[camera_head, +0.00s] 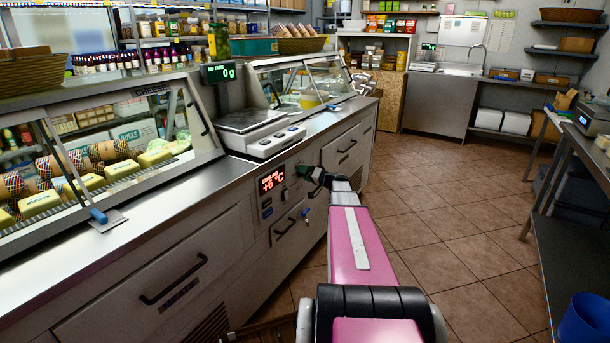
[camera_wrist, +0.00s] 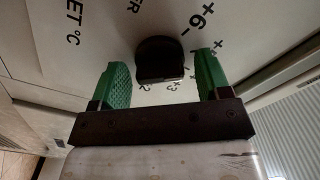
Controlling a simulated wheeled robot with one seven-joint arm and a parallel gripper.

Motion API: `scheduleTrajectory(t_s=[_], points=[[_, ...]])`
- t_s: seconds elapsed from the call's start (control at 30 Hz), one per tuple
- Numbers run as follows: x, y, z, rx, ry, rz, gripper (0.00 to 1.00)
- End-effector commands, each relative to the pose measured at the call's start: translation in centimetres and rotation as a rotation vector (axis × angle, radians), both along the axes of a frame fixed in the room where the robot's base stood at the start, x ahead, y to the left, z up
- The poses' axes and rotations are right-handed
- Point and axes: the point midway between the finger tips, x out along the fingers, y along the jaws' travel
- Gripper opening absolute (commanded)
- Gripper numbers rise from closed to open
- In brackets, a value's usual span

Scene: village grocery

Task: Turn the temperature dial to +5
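The temperature dial (camera_wrist: 160,60) is a black knob on a pale panel in the wrist view. Printed numbers ring it, with +6 at the upper right, and "°C" lettering stands at the left. Its pointer mark cannot be made out. My gripper (camera_wrist: 163,66) is open, with one green finger on each side of the knob and a visible gap to both. In the head view my gripper (camera_head: 313,177) is at the counter's front panel and hides the dial area. The red display (camera_head: 271,182) beside it reads +6 °C.
The steel counter (camera_head: 130,215) with glass display cases runs along the left. A scale (camera_head: 250,125) stands on it above the panel. Drawer handles (camera_head: 175,280) stick out from its front. The tiled floor (camera_head: 440,210) is clear; a steel table (camera_head: 560,230) stands at the right.

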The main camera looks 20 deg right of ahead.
Motion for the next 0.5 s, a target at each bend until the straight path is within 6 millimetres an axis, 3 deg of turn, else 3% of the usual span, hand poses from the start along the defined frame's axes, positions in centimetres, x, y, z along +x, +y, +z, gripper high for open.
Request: scheduleTrajectory(t_s=[0.27, 0.5], points=[[-0.8, -0.6, 0.0, 0.0, 0.0, -0.001, 0.7], [-4.2, -3.2, 0.1, 0.0, 0.0, -0.003, 0.7]])
